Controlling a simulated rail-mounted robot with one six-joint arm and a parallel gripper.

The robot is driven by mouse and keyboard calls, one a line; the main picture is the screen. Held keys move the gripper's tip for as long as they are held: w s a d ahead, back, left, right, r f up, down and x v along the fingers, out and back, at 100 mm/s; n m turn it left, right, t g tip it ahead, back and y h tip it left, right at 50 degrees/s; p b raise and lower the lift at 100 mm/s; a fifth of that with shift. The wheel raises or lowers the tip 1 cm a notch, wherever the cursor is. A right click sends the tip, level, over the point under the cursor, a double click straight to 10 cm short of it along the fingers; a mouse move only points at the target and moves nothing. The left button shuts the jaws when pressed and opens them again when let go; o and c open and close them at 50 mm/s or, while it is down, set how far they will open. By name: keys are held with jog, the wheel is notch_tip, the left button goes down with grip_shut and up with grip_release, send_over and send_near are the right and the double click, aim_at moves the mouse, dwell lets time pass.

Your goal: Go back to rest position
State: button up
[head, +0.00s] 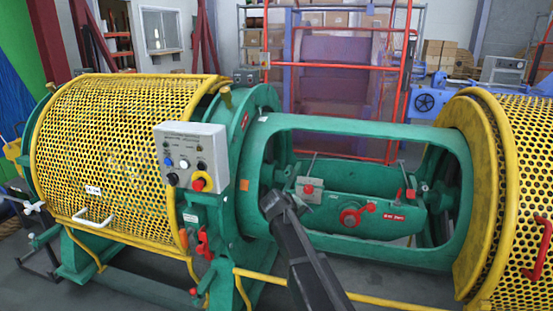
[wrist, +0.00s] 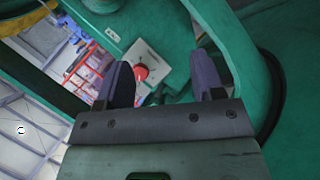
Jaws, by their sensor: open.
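My gripper (head: 279,202) is at the left end of the green frame's window in the head view, held by my dark arm that comes up from the bottom. In the wrist view my gripper (wrist: 162,84) shows two dark fingers spread apart with nothing between them. Beyond the fingers is a light plate with a red knob (wrist: 141,72), apart from the fingertips. The green strander frame (head: 370,125) surrounds a green cradle with a red handle (head: 350,217) and a light block with a red button (head: 309,189).
A grey control box (head: 190,150) with several buttons stands left of the window. Yellow perforated guards (head: 115,150) flank both sides. A yellow rail (head: 330,293) runs low in front. Red shelving frames (head: 335,66) stand behind. Green walls (wrist: 262,50) sit close around my gripper.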

jog(key=s+d+f+m+g+y, duration=0.1)
jog(key=s+f+m+g+y, duration=0.1)
jog(key=s, duration=1)
jog(key=s+d+f+m+g+y, duration=0.1)
jog(key=s+d+f+g+y, duration=0.15)
jog(key=s, duration=0.85)
jog(key=s+d+f+m+g+y, duration=0.1)
jog(key=s+m+g+y, duration=0.15)
jog(key=s, duration=0.95)
notch_tip(320, 180, up, 18)
jog(key=w+p, duration=0.2)
jog(key=p, duration=1.6)
jog(key=shift+d, duration=0.2)
jog(key=shift+n, duration=0.25)
